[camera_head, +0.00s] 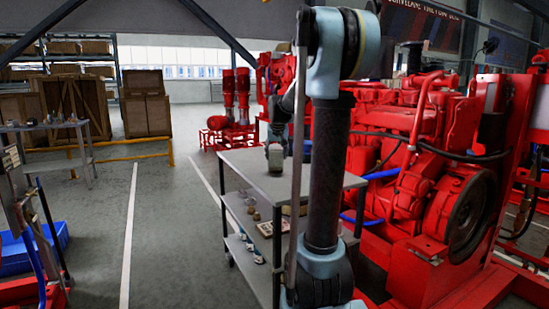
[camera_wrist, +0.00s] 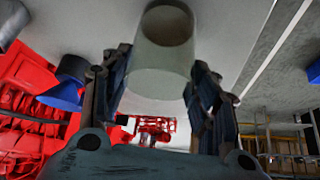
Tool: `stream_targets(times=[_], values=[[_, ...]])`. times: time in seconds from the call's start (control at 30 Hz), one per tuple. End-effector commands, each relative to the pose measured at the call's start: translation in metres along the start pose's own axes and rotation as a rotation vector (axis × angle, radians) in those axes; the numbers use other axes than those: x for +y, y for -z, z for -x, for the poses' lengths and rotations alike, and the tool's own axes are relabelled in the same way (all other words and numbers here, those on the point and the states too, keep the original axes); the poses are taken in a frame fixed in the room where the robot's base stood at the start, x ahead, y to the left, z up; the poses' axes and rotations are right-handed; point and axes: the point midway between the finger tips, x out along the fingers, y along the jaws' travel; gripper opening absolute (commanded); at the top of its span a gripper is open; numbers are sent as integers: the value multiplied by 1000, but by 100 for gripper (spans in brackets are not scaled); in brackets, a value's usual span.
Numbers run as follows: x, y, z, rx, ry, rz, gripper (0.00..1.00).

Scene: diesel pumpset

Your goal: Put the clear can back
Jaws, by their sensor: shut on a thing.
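The clear can (camera_wrist: 163,62) is a pale, see-through cylinder with a dark round end, at the top middle of the wrist view. My gripper (camera_wrist: 160,75) has one finger on each side of it and is shut on it. Behind the can is the plain grey top of the cart. I cannot tell whether the can touches that top. In the head view my arm stands in front of the grey cart (camera_head: 258,182) and hides part of its top.
A grey cylinder (camera_wrist: 11,22) and a dark and blue item (camera_wrist: 68,82) stand left of the can. Small parts lie on the cart's lower shelf (camera_head: 255,222). The red pumpset (camera_head: 430,150) stands close on the right. The floor (camera_head: 165,230) left of the cart is clear.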

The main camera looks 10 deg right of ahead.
Motion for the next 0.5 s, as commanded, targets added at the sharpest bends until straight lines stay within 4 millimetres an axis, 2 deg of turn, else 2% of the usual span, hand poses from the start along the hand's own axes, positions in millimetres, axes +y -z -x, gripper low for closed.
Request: stream_targets(times=[0.13, 0.47, 0.5], values=[[0, -6, -9, 0, 0, 0, 9], [0, -7, -10, 0, 0, 0, 9], [0, -7, -11, 0, 0, 0, 59]])
